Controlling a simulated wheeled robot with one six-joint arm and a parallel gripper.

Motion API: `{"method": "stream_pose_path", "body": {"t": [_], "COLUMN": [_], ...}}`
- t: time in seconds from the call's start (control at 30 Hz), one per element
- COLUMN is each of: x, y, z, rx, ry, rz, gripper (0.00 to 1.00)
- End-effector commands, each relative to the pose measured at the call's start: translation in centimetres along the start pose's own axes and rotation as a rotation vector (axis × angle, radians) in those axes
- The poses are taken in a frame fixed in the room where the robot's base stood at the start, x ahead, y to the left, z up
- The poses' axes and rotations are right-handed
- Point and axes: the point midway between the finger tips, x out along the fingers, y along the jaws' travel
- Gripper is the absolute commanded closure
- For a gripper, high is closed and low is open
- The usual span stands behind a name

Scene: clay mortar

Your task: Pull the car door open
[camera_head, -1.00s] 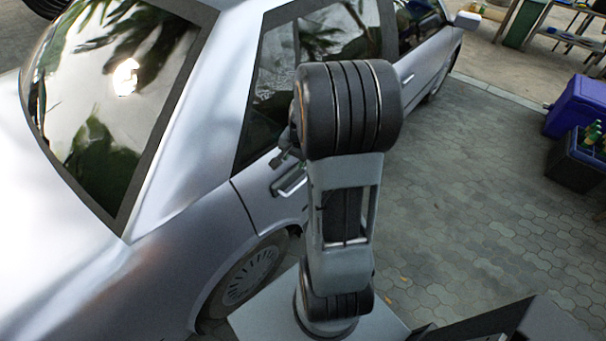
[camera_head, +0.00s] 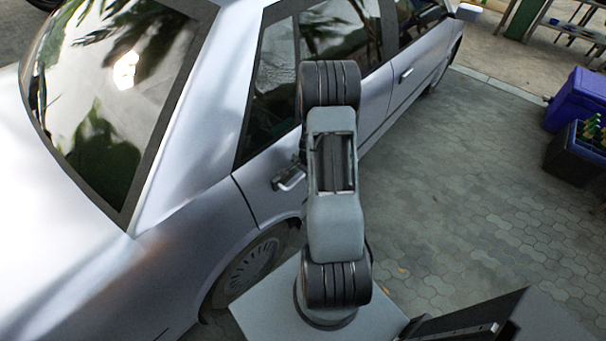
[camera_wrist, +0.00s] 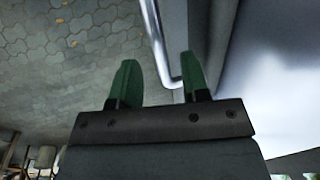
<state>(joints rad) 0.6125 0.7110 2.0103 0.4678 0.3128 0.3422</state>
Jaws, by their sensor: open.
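The silver car door (camera_head: 263,198) is the rear side door, and it looks shut, flush with the body. Its handle (camera_head: 290,180) is a light bar on the door, left of my arm. In the wrist view the handle (camera_wrist: 160,45) is a bright metal bar bending at its near end. My gripper (camera_wrist: 158,62) is open, with green fingers on either side of the bar's line, the right finger closer to it. I cannot tell whether either finger touches it. In the head view my arm hides most of the gripper.
The car's rear wheel (camera_head: 252,268) is close to my base. A blue cooler (camera_head: 578,98) and a dark crate with bottles (camera_head: 575,155) stand at the right. The paving (camera_head: 450,190) between them and the car is clear.

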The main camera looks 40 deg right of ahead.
Motion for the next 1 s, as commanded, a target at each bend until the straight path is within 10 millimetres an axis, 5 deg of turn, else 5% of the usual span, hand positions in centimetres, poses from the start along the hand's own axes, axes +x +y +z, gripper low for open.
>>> {"method": "stream_pose_path", "body": {"t": [0.57,1.0], "x": [1.9,1.9], "y": [0.0,0.0], "z": [0.0,0.0], "rx": [-0.001,-0.001], "ry": [0.0,0.0], "rz": [0.0,0.0], "gripper": [0.58,0.99]}}
